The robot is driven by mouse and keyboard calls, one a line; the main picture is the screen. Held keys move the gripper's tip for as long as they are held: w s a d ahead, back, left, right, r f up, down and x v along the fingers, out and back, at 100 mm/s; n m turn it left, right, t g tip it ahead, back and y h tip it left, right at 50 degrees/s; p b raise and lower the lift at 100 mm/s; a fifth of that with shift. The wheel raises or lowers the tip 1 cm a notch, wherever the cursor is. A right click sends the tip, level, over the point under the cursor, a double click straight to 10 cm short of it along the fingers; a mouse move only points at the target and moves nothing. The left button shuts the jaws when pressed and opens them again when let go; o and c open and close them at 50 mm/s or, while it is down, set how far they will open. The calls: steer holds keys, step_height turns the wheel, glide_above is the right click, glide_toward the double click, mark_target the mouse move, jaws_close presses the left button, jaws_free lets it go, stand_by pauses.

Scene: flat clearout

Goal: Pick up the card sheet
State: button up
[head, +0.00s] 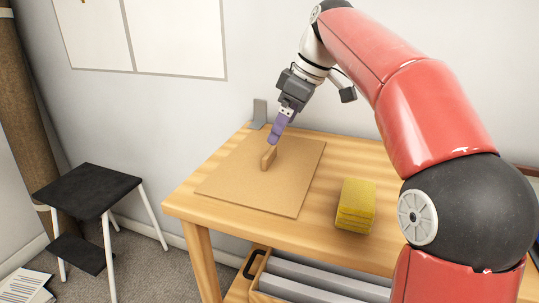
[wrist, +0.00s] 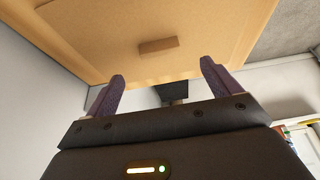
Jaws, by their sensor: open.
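The card sheet (head: 245,186) is a flat tan-brown sheet lying on the wooden table. A small brown block (head: 268,158) stands on it like a handle. In the wrist view the sheet (wrist: 110,40) fills the upper part, with the block (wrist: 158,46) near its middle. My gripper (head: 273,140) has purple fingers and is above the sheet's far part, just behind the block. In the wrist view the gripper (wrist: 160,80) has its two fingers wide apart with nothing between them; the block appears beyond the fingertips. In the head view the fingers overlap, so their gap is hidden there.
A yellow stack (head: 355,205) sits on the table (head: 313,228) right of the sheet. A grey bracket (head: 259,113) stands at the table's back edge by the wall. A black stool (head: 87,190) stands left on the carpet.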

mark_target(269, 152)
steer(key=b+x, duration=0.1)
steer(key=x, duration=0.6)
steer(key=shift+a+f, duration=0.15)
steer(key=c, duration=1.1)
